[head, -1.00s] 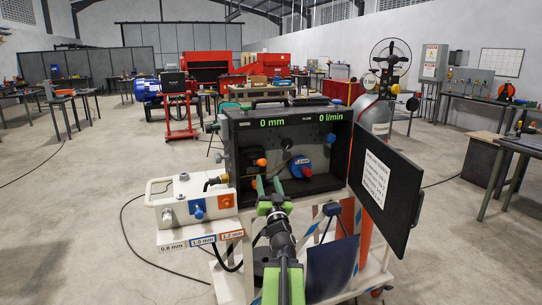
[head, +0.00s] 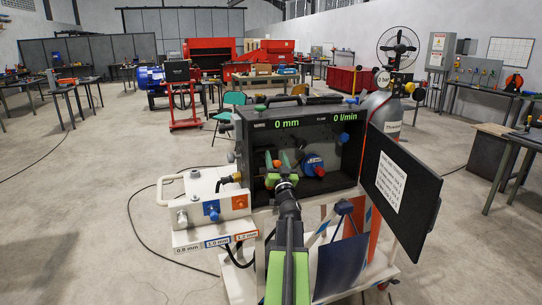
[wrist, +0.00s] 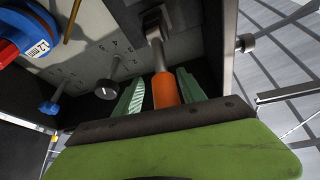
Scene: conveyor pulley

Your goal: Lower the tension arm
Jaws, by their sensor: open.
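The tension arm (wrist: 155,32) shows in the wrist view as a grey metal lever with an orange grip. The orange grip (wrist: 165,90) lies between the two green fingers of my gripper (wrist: 160,93). The fingers are open, with a visible gap on either side of the grip. In the head view my gripper (head: 277,159) reaches into the open black box (head: 328,185), left of the blue and red spool (head: 313,164). There my own gripper hides most of the lever.
The spool (wrist: 25,40), labelled 1.2 mm, is at upper left in the wrist view. A black knob (wrist: 106,90) and a blue knob (wrist: 50,107) sit on the panel. The box's door (head: 400,187) stands open at right; a white control unit (head: 203,203) is at left.

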